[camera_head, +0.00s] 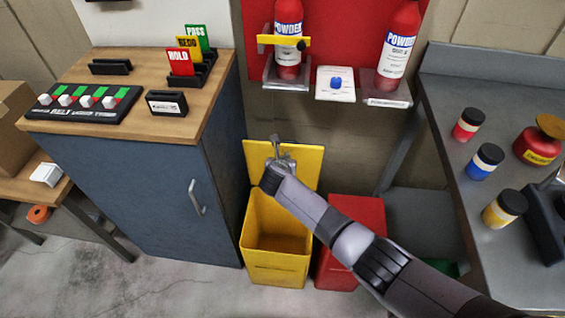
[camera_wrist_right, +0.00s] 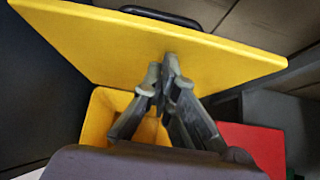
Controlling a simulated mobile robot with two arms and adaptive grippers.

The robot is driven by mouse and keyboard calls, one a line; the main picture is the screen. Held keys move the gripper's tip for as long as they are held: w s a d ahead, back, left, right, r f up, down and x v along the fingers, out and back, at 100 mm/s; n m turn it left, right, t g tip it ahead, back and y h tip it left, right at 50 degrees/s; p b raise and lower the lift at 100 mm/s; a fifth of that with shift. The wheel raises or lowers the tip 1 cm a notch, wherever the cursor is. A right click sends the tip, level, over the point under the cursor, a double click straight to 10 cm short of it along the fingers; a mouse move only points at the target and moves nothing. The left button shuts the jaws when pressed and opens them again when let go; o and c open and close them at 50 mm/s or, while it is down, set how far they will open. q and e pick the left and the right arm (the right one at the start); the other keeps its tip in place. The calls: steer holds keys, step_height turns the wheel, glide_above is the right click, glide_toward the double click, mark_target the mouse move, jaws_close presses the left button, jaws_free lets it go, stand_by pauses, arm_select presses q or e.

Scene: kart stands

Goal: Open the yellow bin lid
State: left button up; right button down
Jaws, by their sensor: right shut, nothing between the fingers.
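The yellow bin (camera_head: 275,262) stands on the floor between the blue cabinet and the red bin, with its inside showing. Its yellow lid (camera_head: 309,162) stands raised, close to upright, at the back of the bin. In the right wrist view the lid (camera_wrist_right: 110,45) fills the upper part, and the bin's opening (camera_wrist_right: 100,112) shows below it. My right gripper (camera_head: 283,150) is shut and empty in front of the raised lid. In the wrist view its fingertips (camera_wrist_right: 163,70) are at the lid's inner face; I cannot tell whether they touch. My left gripper is not in view.
The red bin (camera_head: 362,212) stands right of the yellow one, partly behind my right arm. The blue cabinet (camera_head: 150,190) with a handle (camera_head: 195,197) is close on the left. A metal bench (camera_head: 470,200) with jars is at right.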

steer(key=v, duration=1.2)
steer(key=s+d+f+m+g+p, duration=0.15)
steer(key=s+d+f+m, duration=0.35)
steer(key=f, duration=0.5)
steer(key=s+d+f+m+g, duration=0.35)
steer(key=s+f+m, duration=0.3)
steer(key=f, duration=0.35)
steer(key=s+d+f+m+g+p, duration=0.1)
steer(key=s+d+f+m, duration=0.45)
steer(key=f, duration=0.45)
steer(key=s+d+f+m+g, duration=0.1)
steer(key=s+d+f+m, duration=0.3)
steer(key=s, duration=0.7)
steer(key=s+d+f+m+g, duration=0.1)
steer(key=s+d+f+m, duration=0.2)
steer(key=s+m, duration=0.3)
steer(key=s+d+f+m+g+p, duration=0.1)
steer(key=s+d+f+m, duration=0.3)
steer(key=s, duration=1.1)
steer(key=shift+s+d+f+m+y, duration=0.35)
steer(key=shift+d+m, duration=0.2)
steer(key=shift+m, duration=0.25)
